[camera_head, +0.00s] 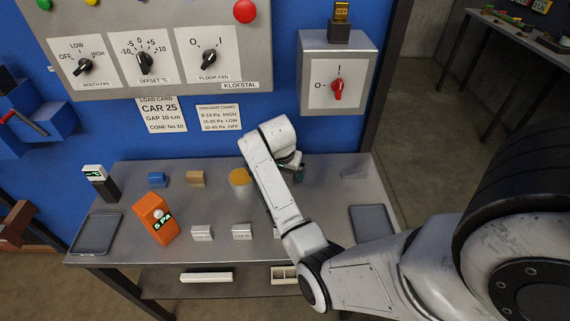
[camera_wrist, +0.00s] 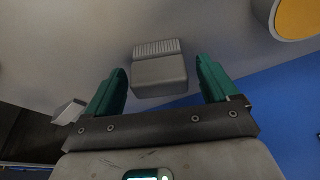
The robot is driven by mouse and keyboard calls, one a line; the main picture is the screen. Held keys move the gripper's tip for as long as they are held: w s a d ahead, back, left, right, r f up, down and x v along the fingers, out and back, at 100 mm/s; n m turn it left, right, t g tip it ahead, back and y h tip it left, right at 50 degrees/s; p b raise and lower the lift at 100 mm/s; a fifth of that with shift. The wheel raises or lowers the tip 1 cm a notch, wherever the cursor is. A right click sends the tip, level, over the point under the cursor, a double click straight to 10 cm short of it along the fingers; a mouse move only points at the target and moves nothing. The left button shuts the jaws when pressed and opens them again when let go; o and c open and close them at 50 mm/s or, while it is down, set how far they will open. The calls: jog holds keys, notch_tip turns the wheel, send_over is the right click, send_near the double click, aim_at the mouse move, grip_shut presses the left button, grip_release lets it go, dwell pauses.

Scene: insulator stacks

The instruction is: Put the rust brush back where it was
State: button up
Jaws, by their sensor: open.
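In the wrist view a grey block with a ridged, pale strip along one edge (camera_wrist: 158,68) lies on the grey table between my fingertips. It looks like the rust brush, though I cannot be sure. My gripper (camera_wrist: 162,80) is open, with one green finger on each side of the block and visible gaps to it. In the head view my gripper (camera_head: 297,171) is low over the back of the table, mostly hidden behind my forearm. The block cannot be made out there.
A yellow-topped round container (camera_head: 240,177) stands just left of my gripper; its top also shows in the wrist view (camera_wrist: 298,14). A tray (camera_head: 372,224) lies right.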

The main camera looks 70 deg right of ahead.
jog(key=v, duration=1.1)
jog(key=shift+r, duration=0.2)
jog(key=shift+a, duration=0.1)
